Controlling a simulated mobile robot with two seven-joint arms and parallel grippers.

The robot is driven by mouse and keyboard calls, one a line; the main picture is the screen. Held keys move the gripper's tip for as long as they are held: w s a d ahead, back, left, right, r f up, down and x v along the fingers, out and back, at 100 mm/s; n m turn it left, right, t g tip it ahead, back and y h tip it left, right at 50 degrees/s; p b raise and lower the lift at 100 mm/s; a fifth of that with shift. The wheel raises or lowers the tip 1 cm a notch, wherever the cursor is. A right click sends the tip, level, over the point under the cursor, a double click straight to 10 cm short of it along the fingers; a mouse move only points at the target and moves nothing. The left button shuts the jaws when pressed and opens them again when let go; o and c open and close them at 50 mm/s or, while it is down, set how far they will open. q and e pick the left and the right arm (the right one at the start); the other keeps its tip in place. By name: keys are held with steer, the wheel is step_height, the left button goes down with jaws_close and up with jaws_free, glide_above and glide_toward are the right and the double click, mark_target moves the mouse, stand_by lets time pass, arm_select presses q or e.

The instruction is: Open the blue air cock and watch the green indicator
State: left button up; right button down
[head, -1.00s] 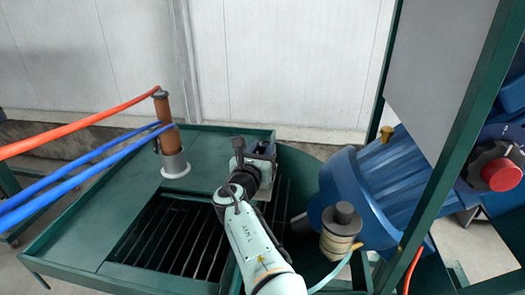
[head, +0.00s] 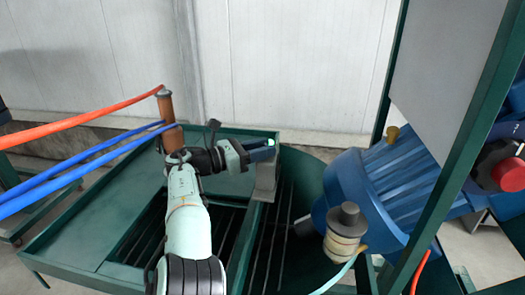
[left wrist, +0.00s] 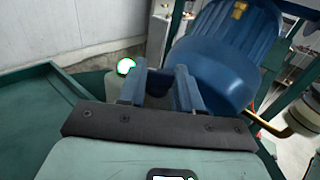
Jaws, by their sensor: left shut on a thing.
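A grey stand (head: 265,183) rises at the right edge of the green bench. The green indicator (head: 271,142) glows bright at its top; it also shows lit in the left wrist view (left wrist: 126,66), just left of the fingers. My left gripper (head: 262,153) lies sideways against the top of the stand, beside the indicator. In the left wrist view its two fingers (left wrist: 160,88) stand a little apart, shut on the blue air cock. The cock itself is mostly hidden by the fingers. My right gripper is not in view.
A large blue motor (head: 375,190) stands to the right, with a small capped cylinder (head: 345,230) before it. A brown post (head: 168,115) with red and blue hoses stands on the green bench (head: 85,195) at the left. A green frame post (head: 450,150) crosses the right.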

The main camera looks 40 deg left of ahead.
arm_select(q)
steer(key=shift+a+r+m+g+h+p, duration=0.1)
steer(key=shift+m+g+h+p, duration=0.1)
steer(key=shift+m+g+h, duration=0.25)
steer(key=shift+a+m+g+h+p, duration=0.15)
steer(key=shift+m+h, duration=0.1)
steer(key=shift+h, duration=0.3)
steer(key=shift+w+m+g+h+p, duration=0.1)
steer(key=shift+m+g+h+p, duration=0.4)
steer(key=shift+m+h+p, duration=0.25)
steer(key=m+g+h+p, duration=0.1)
steer(key=g+h+p, duration=0.1)
steer(key=p, duration=0.1)
steer(key=shift+w+a+r+m+p, duration=0.1)
steer(key=shift+r+m+p, duration=0.05)
steer(key=shift+m+p, duration=0.25)
steer(key=m+g+h+p, duration=0.2)
steer(key=g+p, duration=0.1)
steer(key=p, duration=0.2)
steer(key=shift+w, duration=0.2)
steer(key=shift+m+g+h+p, duration=0.25)
steer(key=shift+g+p, duration=0.05)
steer(key=shift+p, duration=0.25)
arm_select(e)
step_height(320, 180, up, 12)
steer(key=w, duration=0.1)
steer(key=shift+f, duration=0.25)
arm_select(q)
steer(key=shift+f, duration=0.2)
